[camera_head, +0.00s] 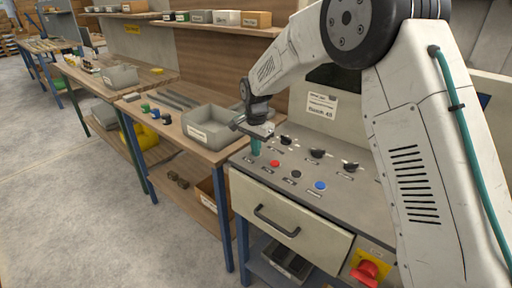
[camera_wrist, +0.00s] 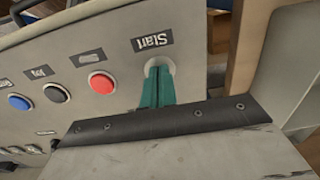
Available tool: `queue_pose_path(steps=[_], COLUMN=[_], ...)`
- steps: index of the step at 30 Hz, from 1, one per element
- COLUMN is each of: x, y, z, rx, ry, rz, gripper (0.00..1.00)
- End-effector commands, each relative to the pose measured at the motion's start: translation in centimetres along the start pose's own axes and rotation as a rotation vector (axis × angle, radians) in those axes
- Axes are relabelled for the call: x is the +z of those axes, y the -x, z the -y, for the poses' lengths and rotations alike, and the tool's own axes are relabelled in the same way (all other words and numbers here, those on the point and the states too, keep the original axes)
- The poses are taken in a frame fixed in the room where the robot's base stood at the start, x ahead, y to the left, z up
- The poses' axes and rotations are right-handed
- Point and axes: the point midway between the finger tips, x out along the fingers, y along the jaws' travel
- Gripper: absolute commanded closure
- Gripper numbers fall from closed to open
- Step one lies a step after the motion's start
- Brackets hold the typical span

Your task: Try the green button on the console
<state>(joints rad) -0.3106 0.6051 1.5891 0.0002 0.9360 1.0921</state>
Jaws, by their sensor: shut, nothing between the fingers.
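The console (camera_head: 335,207) has a sloped grey panel, also in the wrist view (camera_wrist: 60,60). My gripper (camera_head: 255,148) is at the panel's left end, fingers pointing down. In the wrist view its teal fingertips (camera_wrist: 158,72) are together with nothing between them. They stand over a pale round ring (camera_wrist: 160,62) beside the label "Start" (camera_wrist: 152,39), which appears upside down. No green button face shows; the fingertips cover the middle of the ring. I cannot tell whether they touch or press anything there.
Beside my fingers are a red button (camera_head: 275,163), a black button (camera_head: 296,174) and a blue button (camera_head: 320,185). Black knobs (camera_head: 317,153) sit farther back. A red emergency knob (camera_head: 367,271) is at the front. A workbench with a grey bin (camera_head: 207,133) adjoins on the left.

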Motion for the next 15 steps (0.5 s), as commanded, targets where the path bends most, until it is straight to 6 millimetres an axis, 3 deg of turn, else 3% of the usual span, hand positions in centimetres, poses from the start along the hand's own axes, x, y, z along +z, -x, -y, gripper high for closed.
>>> queue_pose_path(steps=[1, 8, 15], x=[0.2, 0.1, -0.3], y=[-1.2, -0.4, 4.7], z=[-0.4, -0.5, -0.5], rx=[0.017, 0.015, -0.003], ry=[0.0, -0.001, -0.007], rz=[0.008, 0.008, -0.002], gripper=[1.0, 1.0, 1.0])
